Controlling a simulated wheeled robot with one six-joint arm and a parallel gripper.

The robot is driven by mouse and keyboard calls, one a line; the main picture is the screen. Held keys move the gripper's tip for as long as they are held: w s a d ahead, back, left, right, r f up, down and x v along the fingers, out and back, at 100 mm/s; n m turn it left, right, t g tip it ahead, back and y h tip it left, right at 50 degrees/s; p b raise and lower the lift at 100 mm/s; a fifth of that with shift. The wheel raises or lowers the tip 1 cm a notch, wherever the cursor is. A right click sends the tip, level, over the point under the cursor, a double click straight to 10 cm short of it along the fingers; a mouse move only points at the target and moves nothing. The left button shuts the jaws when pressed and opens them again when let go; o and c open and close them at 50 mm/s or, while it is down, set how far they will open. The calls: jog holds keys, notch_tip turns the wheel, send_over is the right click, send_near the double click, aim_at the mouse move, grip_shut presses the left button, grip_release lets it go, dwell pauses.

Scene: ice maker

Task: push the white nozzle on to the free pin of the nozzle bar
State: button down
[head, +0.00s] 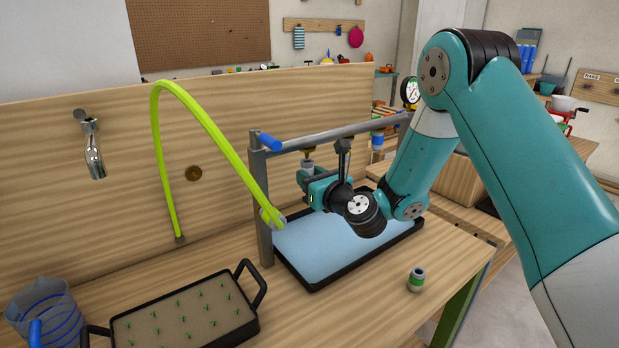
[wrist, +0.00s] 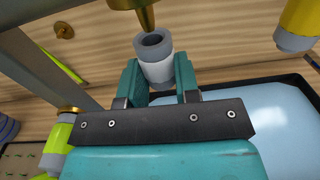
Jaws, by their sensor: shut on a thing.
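My gripper (wrist: 158,82) is shut on the white nozzle (wrist: 158,72), which has grey ends and stands roughly upright between the teal fingers. Its open grey top faces a brass pin (wrist: 146,16) just above. The pin's tip shows at the far rim of the opening; I cannot tell whether they touch. In the head view my gripper (head: 308,182) is under the nozzle bar (head: 340,133), with the nozzle (head: 307,170) below the brass pin (head: 308,153). A yellow nozzle (wrist: 302,25) with a grey end hangs at the right in the wrist view.
A black-rimmed tray (head: 300,276) with a pale blue surface lies under the bar. A small green and grey piece (head: 416,280) stands on the bench. A planter tray (head: 185,318) is at the front left.

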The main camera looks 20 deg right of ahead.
jog(key=shift+r+p, duration=1.45)
jog(key=c, duration=0.8)
grip_release()
jog(key=shift+f, duration=0.1)
